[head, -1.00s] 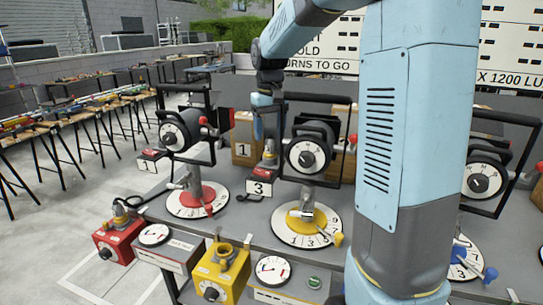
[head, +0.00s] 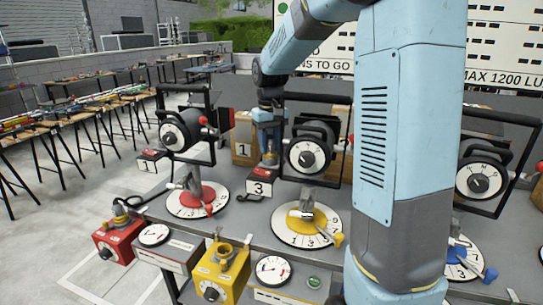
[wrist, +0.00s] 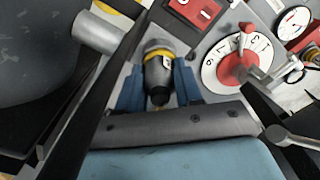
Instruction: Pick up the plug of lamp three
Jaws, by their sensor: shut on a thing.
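The plug of lamp three is a dark grey plug with a yellow band (wrist: 158,72), seen between the two blue fingers in the wrist view. In the head view, its lower part (head: 270,159) shows just behind the sign with the number 3 (head: 261,187). My gripper (head: 268,145) points down there, and its blue fingers are shut on the plug from both sides; it also shows in the wrist view (wrist: 159,88). The plug looks upright. Whether it still touches its rest is hidden.
A lamp with a white dial (head: 306,157) stands close right of my gripper, another lamp (head: 174,136) to its left. Red (head: 112,243) and yellow (head: 222,272) boxes stand at the front. A cardboard box (head: 243,150) is behind.

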